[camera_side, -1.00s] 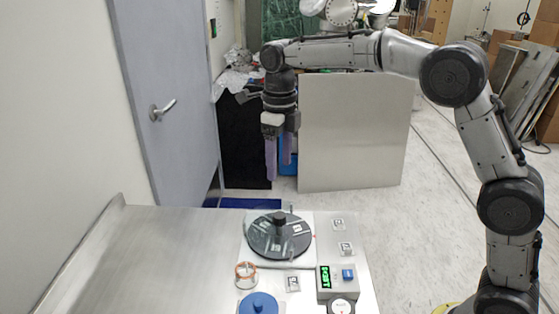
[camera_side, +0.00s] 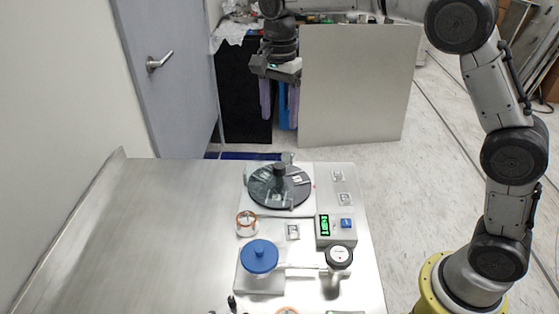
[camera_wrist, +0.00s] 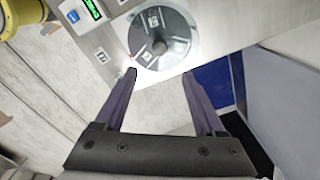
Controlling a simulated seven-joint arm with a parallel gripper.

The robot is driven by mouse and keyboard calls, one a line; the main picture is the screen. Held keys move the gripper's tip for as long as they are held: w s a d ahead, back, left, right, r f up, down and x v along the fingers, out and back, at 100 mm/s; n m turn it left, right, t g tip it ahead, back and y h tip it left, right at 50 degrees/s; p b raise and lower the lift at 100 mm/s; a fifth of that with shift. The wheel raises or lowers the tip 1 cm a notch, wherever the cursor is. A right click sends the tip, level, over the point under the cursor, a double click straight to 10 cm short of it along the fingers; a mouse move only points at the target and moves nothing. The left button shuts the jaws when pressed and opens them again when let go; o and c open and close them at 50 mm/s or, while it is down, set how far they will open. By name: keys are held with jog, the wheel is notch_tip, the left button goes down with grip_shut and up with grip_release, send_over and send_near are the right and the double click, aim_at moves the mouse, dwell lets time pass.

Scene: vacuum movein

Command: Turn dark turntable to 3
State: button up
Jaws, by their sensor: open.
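The dark turntable (camera_side: 262,193) is a round dark disc with a black central knob (camera_side: 279,172), on a pale square plate at the back of the metal table. Small marked squares lie on the disc. In the wrist view the turntable (camera_wrist: 181,27) shows ahead of the fingers, with a small red mark at its rim. My gripper (camera_side: 281,120) hangs well above and behind the turntable in the side view. Its two purple fingers are apart with nothing between them; they also show in the wrist view (camera_wrist: 160,86).
A control box with a green display (camera_side: 325,225) and blue button stands right of centre. A blue round knob (camera_side: 259,257), a clear orange-rimmed container (camera_side: 247,223) and a round gauge-like part (camera_side: 338,257) stand nearer. The table's left side (camera_side: 140,235) is clear.

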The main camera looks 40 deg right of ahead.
aim_at(279, 165)
jog(key=shift+n, duration=0.4)
notch_tip(279, 165, down, 14)
jog(key=shift+r, duration=0.1)
jog(key=shift+c, duration=0.4)
grip_shut()
dwell(1.1)
